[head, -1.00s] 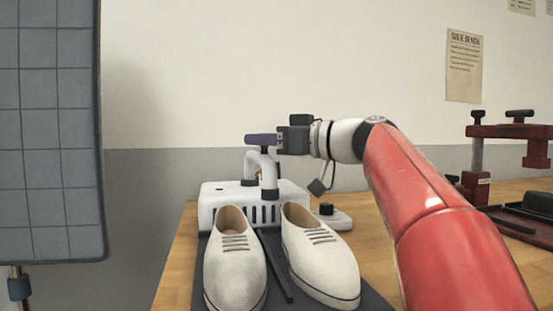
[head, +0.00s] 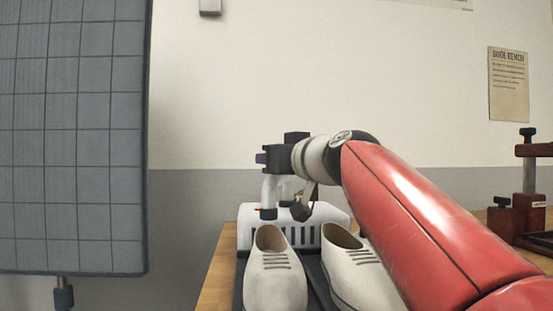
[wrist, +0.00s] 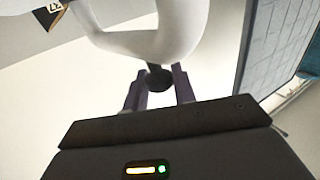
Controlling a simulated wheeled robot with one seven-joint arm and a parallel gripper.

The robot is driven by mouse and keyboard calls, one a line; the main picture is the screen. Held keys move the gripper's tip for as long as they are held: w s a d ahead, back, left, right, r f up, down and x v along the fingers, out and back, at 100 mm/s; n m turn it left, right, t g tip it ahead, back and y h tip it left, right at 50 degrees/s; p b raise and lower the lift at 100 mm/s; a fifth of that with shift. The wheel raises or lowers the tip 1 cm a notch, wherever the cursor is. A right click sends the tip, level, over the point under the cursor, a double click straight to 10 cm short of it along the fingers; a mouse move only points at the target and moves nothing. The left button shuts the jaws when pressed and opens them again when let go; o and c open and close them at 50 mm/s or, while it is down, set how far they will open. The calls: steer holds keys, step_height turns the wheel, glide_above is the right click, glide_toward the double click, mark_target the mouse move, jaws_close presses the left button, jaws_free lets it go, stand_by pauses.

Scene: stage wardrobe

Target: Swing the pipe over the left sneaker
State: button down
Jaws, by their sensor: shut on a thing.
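The left sneaker (head: 275,285) is white with dark laces and stands beside the right sneaker (head: 358,275), toes toward me. Behind them is a white slotted dryer unit (head: 325,213) with a curved white pipe (head: 268,191) that ends in a dark tip. In the head view the tip lines up just above and behind the left sneaker's opening; I cannot tell the exact depth. My gripper (head: 261,158) is at the pipe's top. In the wrist view its purple fingers are shut on a black knob (wrist: 158,78) on the white pipe (wrist: 150,42).
A grey gridded panel (head: 75,130) stands at the left. A dark red clamp stand (head: 530,205) is on the wooden bench at the right. My red arm covers part of the right sneaker and bench. A printed notice (head: 508,84) hangs on the wall.

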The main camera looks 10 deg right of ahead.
steer(key=shift+a, duration=0.1)
steer(key=c, duration=1.2)
jaws_free()
steer(key=shift+o, duration=0.2)
steer(key=b+v, duration=0.2)
steer(key=v, duration=0.5)
steer(key=shift+s, duration=0.3)
